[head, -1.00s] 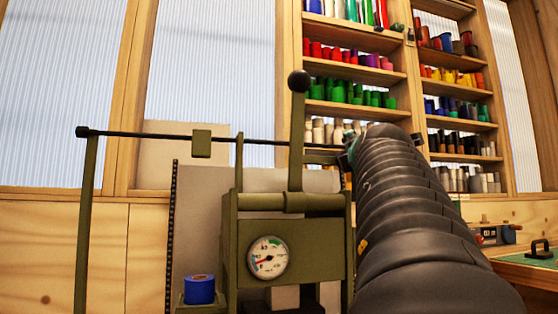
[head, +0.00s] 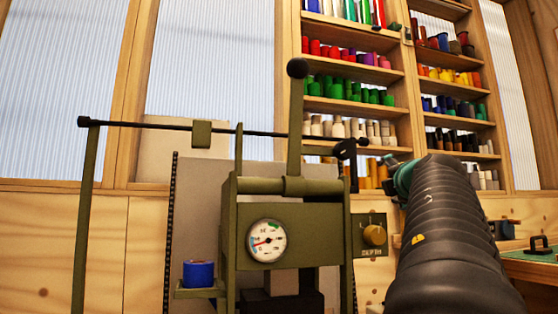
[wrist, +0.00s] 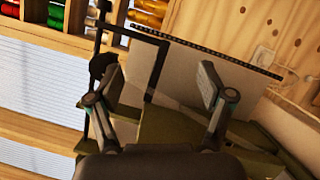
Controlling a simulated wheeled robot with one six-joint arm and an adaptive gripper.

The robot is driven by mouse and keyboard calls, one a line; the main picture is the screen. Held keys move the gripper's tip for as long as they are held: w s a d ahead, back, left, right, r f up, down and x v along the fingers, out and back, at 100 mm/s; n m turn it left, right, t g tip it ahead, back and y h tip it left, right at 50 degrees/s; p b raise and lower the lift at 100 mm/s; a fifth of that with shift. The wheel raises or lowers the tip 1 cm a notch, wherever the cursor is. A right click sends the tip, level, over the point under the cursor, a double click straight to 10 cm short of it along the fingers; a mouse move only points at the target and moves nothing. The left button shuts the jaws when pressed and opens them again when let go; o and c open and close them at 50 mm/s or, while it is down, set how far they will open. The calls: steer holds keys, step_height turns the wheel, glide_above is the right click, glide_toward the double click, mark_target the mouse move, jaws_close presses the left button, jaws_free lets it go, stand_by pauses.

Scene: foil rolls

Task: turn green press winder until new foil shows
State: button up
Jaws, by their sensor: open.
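The olive-green press (head: 285,215) stands in the middle of the head view, with a round gauge (head: 266,241) on its front and an upright lever topped by a black ball (head: 298,68). A thin dark rod (head: 270,134) runs across its top. A dark crank-like part (head: 345,149), perhaps the winder, shows at the rod's right end. My gripper (wrist: 157,95) is open and empty in the wrist view. A dark round knob (wrist: 103,64) appears beside its left finger; I cannot tell whether they touch. No foil is clearly visible on the press.
A blue roll (head: 198,274) sits on a small shelf left of the press. Shelves of coloured rolls (head: 350,70) stand behind. A green mat (head: 535,262) lies at far right.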

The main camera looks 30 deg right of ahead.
steer(key=n+t+y, duration=0.1)
steer(key=n, duration=0.2)
steer(key=n+t+y, duration=0.4)
steer(key=n+t, duration=0.1)
steer(key=n, duration=0.7)
glide_toward(348, 152)
steer(key=p+x, duration=0.4)
steer(key=x, duration=0.7)
steer(key=shift+p, duration=0.3)
steer(key=c, duration=1.2)
